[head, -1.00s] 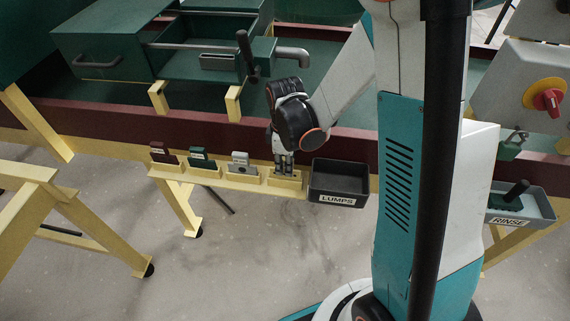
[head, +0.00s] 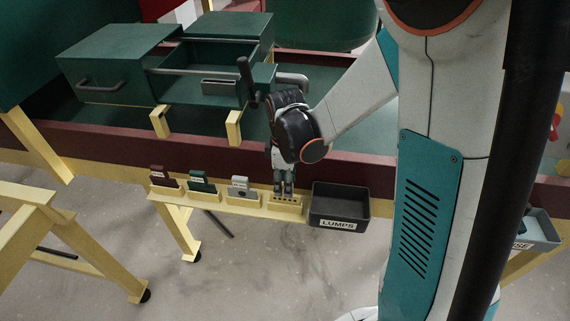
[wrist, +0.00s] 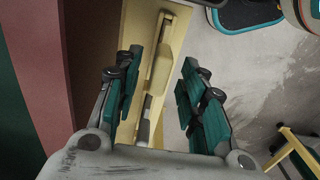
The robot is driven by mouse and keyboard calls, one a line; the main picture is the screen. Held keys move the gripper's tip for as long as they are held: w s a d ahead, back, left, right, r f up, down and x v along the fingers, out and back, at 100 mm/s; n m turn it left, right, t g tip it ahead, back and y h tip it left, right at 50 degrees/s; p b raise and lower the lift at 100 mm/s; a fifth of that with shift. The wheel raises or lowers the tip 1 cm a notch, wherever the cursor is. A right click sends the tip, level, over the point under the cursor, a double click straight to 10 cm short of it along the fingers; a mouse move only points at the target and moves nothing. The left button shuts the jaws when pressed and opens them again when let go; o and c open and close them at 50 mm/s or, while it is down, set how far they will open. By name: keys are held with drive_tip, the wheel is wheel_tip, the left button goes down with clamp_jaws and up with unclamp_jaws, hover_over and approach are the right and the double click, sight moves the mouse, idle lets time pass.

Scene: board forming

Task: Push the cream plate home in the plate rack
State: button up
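The cream-yellow plate rack (head: 215,203) runs along the front of the machine. Maroon (head: 161,176), green (head: 201,182) and grey (head: 239,186) plates stand in its left slots. My gripper (head: 283,193) points down over the rightmost slot. In the wrist view my gripper (wrist: 160,95) is open, its teal fingers apart. Between them is a pale cream piece (wrist: 160,70), which looks like the cream plate, though it blends with the rack. Gaps show on both sides of it. In the head view the fingers largely hide this slot, so its depth cannot be told.
The dark LUMPS tray (head: 340,203) is just right of the rack. The maroon rail (head: 120,140) and green drawer housing (head: 115,65) lie behind it. A RINSE tray (head: 537,232) is partly hidden at right. Yellow trestle legs (head: 70,230) stand at left; the floor in front is clear.

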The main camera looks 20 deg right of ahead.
wheel_tip(320, 180, up, 8)
drive_tip(key=shift+r, duration=0.1)
idle(0.6)
drive_tip(key=shift+s+r, duration=0.15)
drive_tip(key=shift+r, duration=0.1)
drive_tip(key=s+r+m+t, duration=0.7)
drive_tip(key=s+r+m, duration=0.2)
drive_tip(key=s+m, duration=0.3)
drive_tip(key=shift+s+r, duration=0.15)
drive_tip(key=shift+s, duration=0.45)
